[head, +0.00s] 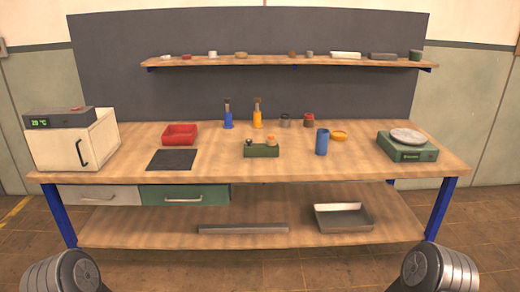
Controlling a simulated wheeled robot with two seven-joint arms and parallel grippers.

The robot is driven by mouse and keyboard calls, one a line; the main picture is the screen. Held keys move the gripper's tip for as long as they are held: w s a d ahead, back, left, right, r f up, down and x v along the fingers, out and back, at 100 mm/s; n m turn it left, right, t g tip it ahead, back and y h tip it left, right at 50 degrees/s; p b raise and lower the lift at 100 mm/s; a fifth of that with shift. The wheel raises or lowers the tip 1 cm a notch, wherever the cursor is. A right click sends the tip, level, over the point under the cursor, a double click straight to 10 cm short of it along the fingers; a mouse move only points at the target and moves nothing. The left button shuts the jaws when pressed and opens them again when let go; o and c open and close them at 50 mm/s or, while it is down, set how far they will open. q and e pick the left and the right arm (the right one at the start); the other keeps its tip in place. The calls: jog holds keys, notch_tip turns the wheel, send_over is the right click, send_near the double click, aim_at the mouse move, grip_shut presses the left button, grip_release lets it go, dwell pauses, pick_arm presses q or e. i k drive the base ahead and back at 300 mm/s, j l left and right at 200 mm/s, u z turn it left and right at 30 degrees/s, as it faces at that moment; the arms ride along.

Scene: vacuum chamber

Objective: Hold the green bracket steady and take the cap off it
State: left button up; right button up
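The green bracket (261,151) sits on the workbench a little right of the middle. Two small round pieces stand up at its top: a dark one with a pale top (249,143) on the left and a tan one (270,141) on the right. Which of them is the cap is too small to tell. Neither gripper shows in the head view; only parts of my arms are at the bottom left and bottom right corners, far from the bracket.
A red tray (180,134) and dark mat (173,160) lie left. Blue and orange tools, small jars (308,120), a white oven (75,142) and green scale (407,149) also occupy the bench (225,172).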

aim_at(256, 151)
jog(key=i+j+z, duration=0.2)
jog(key=i+j, duration=0.15)
jog(key=i, duration=0.4)
jog(key=i+j+z, duration=0.2)
jog(key=i+j, duration=0.2)
jog(key=i, duration=0.3)
jog(key=i+j+z, duration=0.2)
jog(key=i+j, duration=0.4)
jog(key=i, duration=0.1)
